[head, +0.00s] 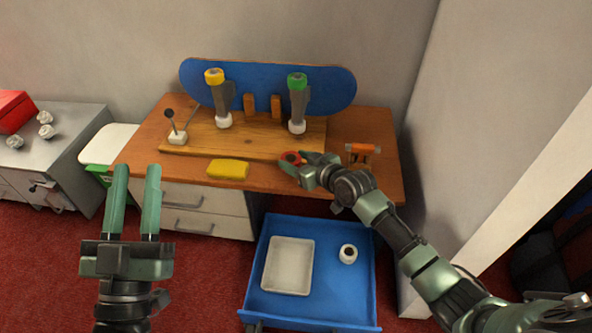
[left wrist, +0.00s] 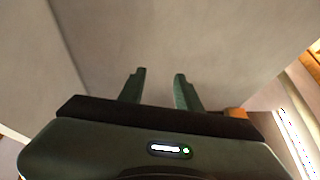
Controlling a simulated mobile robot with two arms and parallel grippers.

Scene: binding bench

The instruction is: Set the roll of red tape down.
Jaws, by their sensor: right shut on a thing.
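The roll of red tape (head: 291,157) is at the front edge of the wooden bench top, right of the yellow sponge-like block. My right gripper (head: 298,162) is shut on the roll and partly hides it. I cannot tell whether the roll touches the bench top. My left gripper (head: 137,170) is open and empty, held in front of the bench at the left. Its two fingers also show apart in the left wrist view (left wrist: 158,75), with nothing between them.
The bench (head: 388,172) carries a yellow block (head: 228,169), an orange-handled tool (head: 361,150) and a wooden stand (head: 245,138) with a blue board (head: 255,88).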

